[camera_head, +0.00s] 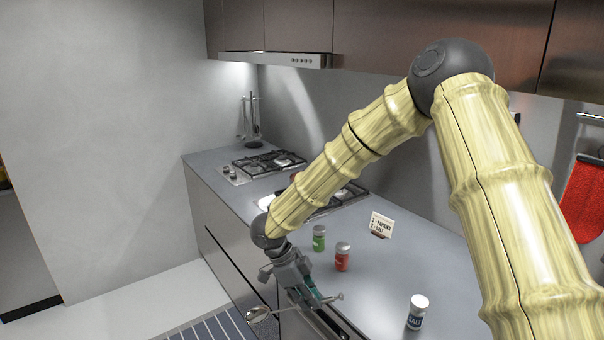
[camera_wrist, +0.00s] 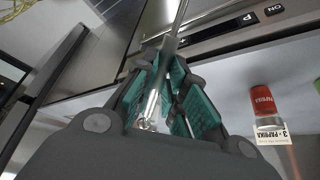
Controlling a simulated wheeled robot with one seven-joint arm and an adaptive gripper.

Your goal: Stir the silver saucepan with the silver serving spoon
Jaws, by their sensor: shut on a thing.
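My gripper (camera_head: 311,299) is shut on the silver serving spoon and hangs at the counter's front edge. The spoon's round bowl (camera_head: 258,314) sticks out to the left, over the floor side. Its thin handle ends in a small knob on the right. In the wrist view the spoon (camera_wrist: 180,14) runs up from between the teal finger pads of my gripper (camera_wrist: 170,92). I cannot make out the silver saucepan; my arm covers part of the hob (camera_head: 345,195) area, where only a bright patch shows beside the arm.
On the counter (camera_head: 385,270) stand a green-labelled jar (camera_head: 319,243), a red paprika jar (camera_head: 342,260), a salt shaker (camera_head: 417,315) and a small card (camera_head: 381,224). A utensil stand (camera_head: 254,125) is at the far corner. A range hood (camera_head: 285,60) hangs above. A striped runner (camera_head: 212,328) lies below.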

